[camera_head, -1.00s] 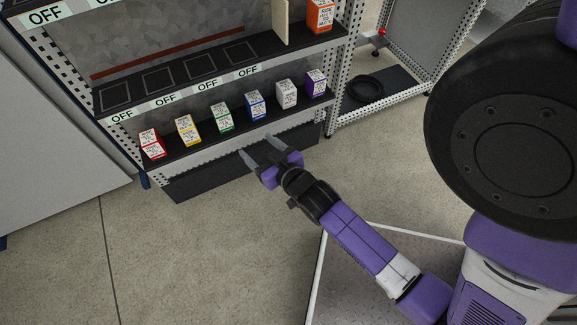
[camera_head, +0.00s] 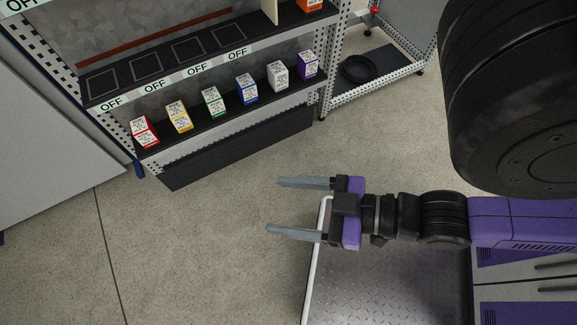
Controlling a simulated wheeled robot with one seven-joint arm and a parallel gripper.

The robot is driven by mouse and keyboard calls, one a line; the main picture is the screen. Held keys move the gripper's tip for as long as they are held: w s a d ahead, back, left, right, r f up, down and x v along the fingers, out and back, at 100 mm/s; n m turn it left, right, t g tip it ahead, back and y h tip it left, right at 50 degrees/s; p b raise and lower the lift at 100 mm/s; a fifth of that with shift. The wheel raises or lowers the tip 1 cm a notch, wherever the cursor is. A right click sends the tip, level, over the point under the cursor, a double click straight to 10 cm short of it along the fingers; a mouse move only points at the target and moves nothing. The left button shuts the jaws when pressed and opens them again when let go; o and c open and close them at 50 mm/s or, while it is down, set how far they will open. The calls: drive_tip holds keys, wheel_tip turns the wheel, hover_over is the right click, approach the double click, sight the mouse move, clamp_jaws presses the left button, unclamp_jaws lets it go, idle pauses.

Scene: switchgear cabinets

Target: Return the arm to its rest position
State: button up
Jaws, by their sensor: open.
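My gripper (camera_head: 300,207) is open and empty. Its two grey fingers point left, well apart, over the bare floor and the white front edge of my base. Behind it my arm (camera_head: 420,217) runs level to the right over my tread-plate base. The gripper is clear of the shelf and touches nothing that I can see.
A perforated shelf rack (camera_head: 240,118) stands at the upper left. Its lower shelf holds a row of several coloured boxes, among them a blue box (camera_head: 246,88) and a purple box (camera_head: 308,65). A black ring (camera_head: 358,69) lies on the rack behind. Open floor (camera_head: 200,245) lies left of my gripper.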

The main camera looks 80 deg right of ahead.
wheel_tip(320, 180, up, 14)
drive_tip(key=p, duration=1.4)
drive_tip(key=shift+r, duration=0.1)
